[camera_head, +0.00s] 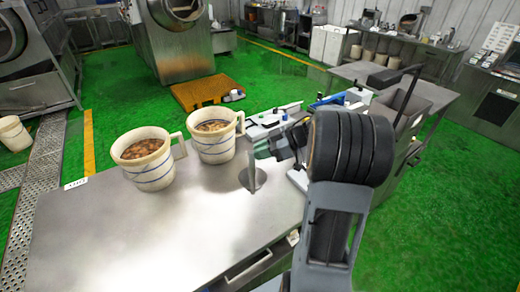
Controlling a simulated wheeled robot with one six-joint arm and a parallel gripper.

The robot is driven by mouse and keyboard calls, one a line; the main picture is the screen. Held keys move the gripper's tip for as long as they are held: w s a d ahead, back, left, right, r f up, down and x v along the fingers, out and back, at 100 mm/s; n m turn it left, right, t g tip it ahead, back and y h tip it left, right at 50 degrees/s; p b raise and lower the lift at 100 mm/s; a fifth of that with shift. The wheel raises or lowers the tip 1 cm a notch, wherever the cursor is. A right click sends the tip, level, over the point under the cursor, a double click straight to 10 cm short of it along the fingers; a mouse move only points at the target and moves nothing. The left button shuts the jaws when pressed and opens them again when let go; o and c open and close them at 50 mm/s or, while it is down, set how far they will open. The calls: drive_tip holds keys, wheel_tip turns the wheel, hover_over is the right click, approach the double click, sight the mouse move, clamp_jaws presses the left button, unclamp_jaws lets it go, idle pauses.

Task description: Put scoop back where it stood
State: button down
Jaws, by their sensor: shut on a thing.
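The scoop (251,171) looks like a thin grey metal piece at the right part of the steel table (180,235). My gripper (262,149) reaches in from the right and is shut on the scoop's upper end. The scoop hangs down roughly upright from the jaws. A dark rounded patch shows beside its lower part; I cannot tell whether it is shadow or part of the scoop, or whether the scoop touches the table. My arm hides the area right of the gripper.
Two white jugs with blue bands and brown contents, a left one (145,166) and a right one (213,143), stand left of my gripper. A small white label (76,184) lies at the table's left edge. Blue-and-white items (278,117) lie behind. The table front is clear.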

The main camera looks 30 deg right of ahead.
wheel_tip(320, 180, down, 6)
drive_tip(key=b, duration=0.2)
idle(0.4)
drive_tip(key=shift+f, duration=0.45)
idle(0.5)
unclamp_jaws()
idle(0.8)
drive_tip(key=p+v, duration=0.3)
drive_tip(key=v, duration=0.6)
drive_tip(key=shift+p, duration=0.35)
idle(0.5)
